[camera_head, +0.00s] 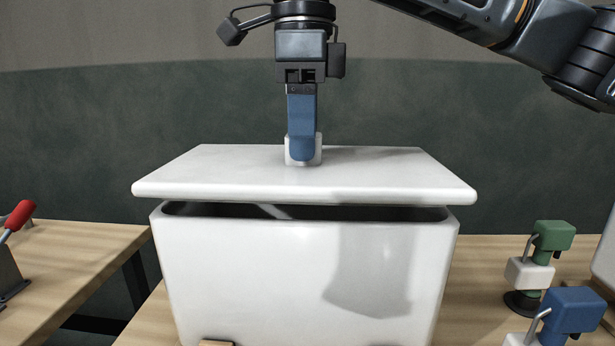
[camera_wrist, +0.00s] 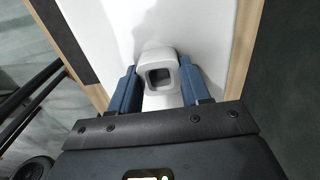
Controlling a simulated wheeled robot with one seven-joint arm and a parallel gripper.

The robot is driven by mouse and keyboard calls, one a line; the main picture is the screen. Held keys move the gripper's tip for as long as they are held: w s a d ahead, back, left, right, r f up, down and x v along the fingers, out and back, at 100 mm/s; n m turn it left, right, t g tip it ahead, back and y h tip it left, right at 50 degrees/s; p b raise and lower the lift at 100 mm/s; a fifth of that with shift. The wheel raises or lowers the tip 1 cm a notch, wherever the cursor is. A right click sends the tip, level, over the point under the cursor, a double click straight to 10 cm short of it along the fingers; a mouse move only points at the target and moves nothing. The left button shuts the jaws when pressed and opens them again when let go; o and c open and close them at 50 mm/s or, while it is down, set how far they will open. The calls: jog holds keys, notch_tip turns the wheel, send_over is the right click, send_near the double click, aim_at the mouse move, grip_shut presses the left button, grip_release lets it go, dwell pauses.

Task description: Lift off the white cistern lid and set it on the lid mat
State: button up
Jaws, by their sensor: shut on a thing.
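The white cistern lid (camera_head: 235,172) is a flat slab held a little above the white cistern (camera_head: 250,265). A dark gap shows between the lid's underside and the cistern's open top in the head view. My gripper (camera_head: 303,150) is shut on the lid's small white knob, with its blue fingers on the knob's sides. In the wrist view my gripper (camera_wrist: 160,90) has one blue finger on each side of the knob (camera_wrist: 160,58), which has a square hollow. The lid looks nearly level. I cannot make out the lid mat in either view.
The cistern stands on a wooden bench (camera_head: 485,275). At the right are a green-topped fitting (camera_head: 552,236) and a blue-topped fitting (camera_head: 573,308). A red-handled tool (camera_head: 20,214) stands on another bench (camera_head: 75,255) at the left, across a gap.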

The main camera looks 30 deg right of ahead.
jog(key=shift+r+p, duration=0.9)
jog(key=shift+r, duration=0.7)
jog(key=shift+s+a, duration=0.1)
